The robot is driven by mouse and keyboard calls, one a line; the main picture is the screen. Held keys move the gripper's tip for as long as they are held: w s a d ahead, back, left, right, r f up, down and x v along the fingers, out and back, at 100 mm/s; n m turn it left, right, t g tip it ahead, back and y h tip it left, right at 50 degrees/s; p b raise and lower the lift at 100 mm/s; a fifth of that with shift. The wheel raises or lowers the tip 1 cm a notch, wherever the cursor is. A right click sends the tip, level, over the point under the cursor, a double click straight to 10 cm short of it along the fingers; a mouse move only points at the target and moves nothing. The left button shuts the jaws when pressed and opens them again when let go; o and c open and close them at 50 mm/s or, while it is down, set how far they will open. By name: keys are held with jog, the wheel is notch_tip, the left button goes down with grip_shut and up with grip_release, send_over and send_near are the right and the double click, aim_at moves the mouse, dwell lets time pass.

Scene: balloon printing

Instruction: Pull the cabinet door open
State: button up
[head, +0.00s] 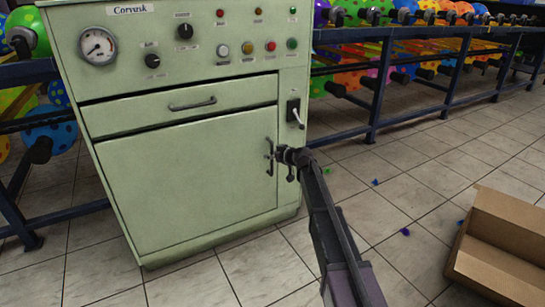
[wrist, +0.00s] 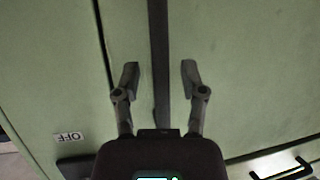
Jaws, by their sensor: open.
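The pale green cabinet door (head: 195,190) is shut in the head view, flush with the front. Its dark upright handle (head: 269,156) is near the right edge. My gripper (head: 282,157) is at that handle, coming from the right. In the wrist view, which shows the cabinet upside down, my gripper (wrist: 160,75) is open. A dark bar, which looks like the door handle (wrist: 159,60), runs between the two fingers, with a gap on each side. The door (wrist: 245,70) fills the right of that view. Whether the fingertips reach past the bar is hard to tell.
A drawer (head: 180,106) with its own handle (head: 192,105) is above the door, under a control panel. A switch (head: 294,112) is at the right. Balloon racks (head: 375,90) stand behind. An open cardboard box (head: 500,245) is on the floor at right. Floor before the door is clear.

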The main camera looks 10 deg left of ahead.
jog(key=shift+c, duration=0.2)
grip_shut()
jog(key=shift+d, duration=0.2)
jog(key=shift+s, duration=0.1)
